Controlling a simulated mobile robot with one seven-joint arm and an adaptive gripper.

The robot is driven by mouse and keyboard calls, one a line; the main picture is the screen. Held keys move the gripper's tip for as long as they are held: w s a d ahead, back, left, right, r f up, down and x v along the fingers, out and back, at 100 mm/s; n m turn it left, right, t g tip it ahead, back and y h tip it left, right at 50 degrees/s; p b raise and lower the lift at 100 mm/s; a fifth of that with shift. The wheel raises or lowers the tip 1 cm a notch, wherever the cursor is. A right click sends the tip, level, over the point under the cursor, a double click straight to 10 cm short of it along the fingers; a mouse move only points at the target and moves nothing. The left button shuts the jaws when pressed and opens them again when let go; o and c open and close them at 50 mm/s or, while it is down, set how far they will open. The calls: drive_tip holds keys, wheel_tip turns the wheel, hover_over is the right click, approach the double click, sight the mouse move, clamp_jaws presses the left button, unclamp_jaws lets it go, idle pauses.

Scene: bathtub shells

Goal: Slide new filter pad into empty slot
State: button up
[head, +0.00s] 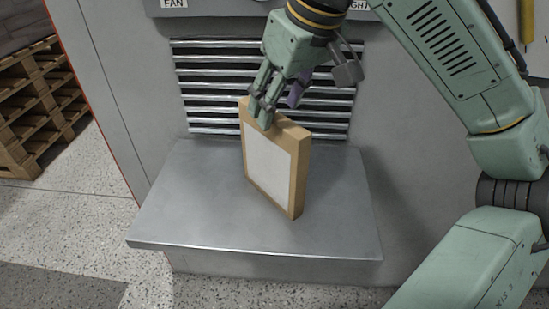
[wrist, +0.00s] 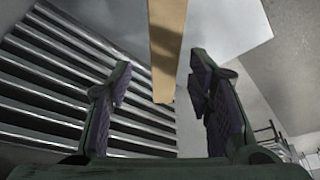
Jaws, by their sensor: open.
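The filter pad (head: 269,164) has a tan frame and a white face. It stands upright on its edge on the grey metal shelf, set at an angle. My gripper (head: 264,108) is open at the pad's top edge in the head view. In the wrist view the pad's tan edge (wrist: 165,50) shows ahead, between the lines of the two spread fingers (wrist: 160,95), and neither finger visibly touches it there. Behind the pad is a grille of horizontal metal slats (head: 210,85), also large at left in the wrist view (wrist: 60,85). I cannot make out an empty slot.
The metal shelf (head: 190,215) juts out from a grey cabinet and is bare on both sides of the pad. Wooden pallets (head: 35,105) stand on the speckled floor at far left. Labels, one reading FAN (head: 174,4), are above the grille.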

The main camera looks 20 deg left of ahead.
sight(267, 136)
drive_tip(key=shift+s+x, duration=0.15)
drive_tip(key=shift+x, duration=1.8)
drive_tip(key=shift+s+x, duration=0.15)
drive_tip(key=shift+x, duration=1.8)
drive_tip(key=shift+f+p, duration=0.3)
drive_tip(key=shift+c, duration=0.6)
clamp_jaws()
